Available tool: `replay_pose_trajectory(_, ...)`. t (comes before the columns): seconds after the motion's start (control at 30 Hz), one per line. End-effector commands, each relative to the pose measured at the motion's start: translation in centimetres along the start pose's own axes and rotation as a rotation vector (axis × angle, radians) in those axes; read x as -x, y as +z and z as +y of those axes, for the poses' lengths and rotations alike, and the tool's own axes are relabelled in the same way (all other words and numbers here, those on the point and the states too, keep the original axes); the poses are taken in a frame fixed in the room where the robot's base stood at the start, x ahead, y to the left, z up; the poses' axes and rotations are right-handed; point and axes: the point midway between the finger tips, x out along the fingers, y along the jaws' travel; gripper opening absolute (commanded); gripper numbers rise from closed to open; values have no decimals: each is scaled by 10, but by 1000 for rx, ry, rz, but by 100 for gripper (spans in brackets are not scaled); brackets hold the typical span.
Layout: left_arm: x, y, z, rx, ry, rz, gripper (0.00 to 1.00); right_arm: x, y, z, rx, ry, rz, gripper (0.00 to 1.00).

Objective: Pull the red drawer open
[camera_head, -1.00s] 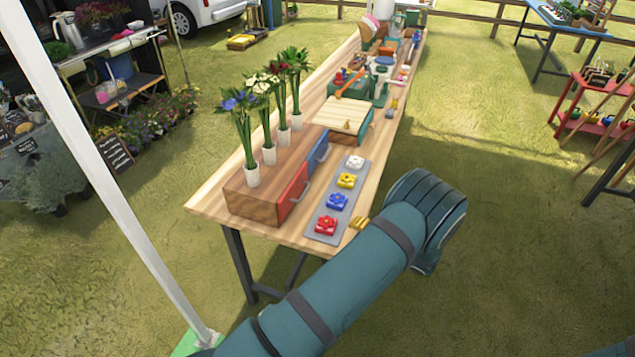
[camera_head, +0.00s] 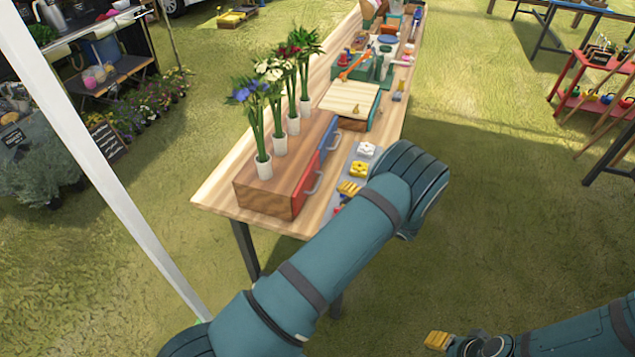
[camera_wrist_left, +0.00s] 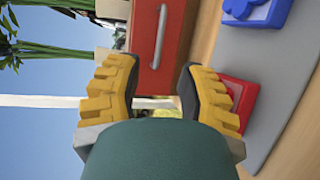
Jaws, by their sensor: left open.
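The red drawer (camera_head: 306,182) is in the near end of a wooden drawer box (camera_head: 262,198) on the table. Its front looks flush with the box. In the left wrist view the red front (camera_wrist_left: 178,45) stands ahead, with a metal handle (camera_wrist_left: 160,36). My left gripper (camera_head: 347,190) is in front of the red drawer, fingers toward it. In the left wrist view its yellow fingers (camera_wrist_left: 158,80) are spread and empty, with the handle beyond the gap, apart from them. My right gripper (camera_head: 437,341) is low at the right, away from the table; its jaw opening is unclear.
A blue drawer (camera_head: 330,145) is beside the red one. Several vases of flowers (camera_head: 263,165) stand on the box. A grey mat (camera_wrist_left: 275,70) with a red block (camera_wrist_left: 238,100) and a blue block (camera_wrist_left: 258,12) lies close beside my left gripper.

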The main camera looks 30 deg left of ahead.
Motion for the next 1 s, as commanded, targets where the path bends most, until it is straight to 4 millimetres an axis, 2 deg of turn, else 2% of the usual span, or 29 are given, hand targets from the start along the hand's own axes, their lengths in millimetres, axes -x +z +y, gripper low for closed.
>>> replay_pose_trajectory(0.03, -11, -1, 0, 1, 1, 4, 39, 0, 0, 0, 0, 0, 0, 47)
replay_pose_trajectory(0.3, -64, -1, 0, 2, 0, 4, 39, 0, 0, 0, 0, 0, 0, 47)
replay_pose_trajectory(0.5, -93, 0, 0, 2, -1, 2, 39, -1, 0, 0, 1, 0, 0, 47)
replay_pose_trajectory(0.7, -105, 0, 0, 1, 0, 2, 39, -1, 0, 0, 1, 0, 0, 47)
replay_pose_trajectory(0.97, -106, 0, 0, 1, -1, 1, 39, -1, 0, 0, 1, 0, 0, 47)
replay_pose_trajectory(1.0, -106, 0, 0, 1, -1, 1, 42, -1, 0, 0, 1, 0, 0, 47)
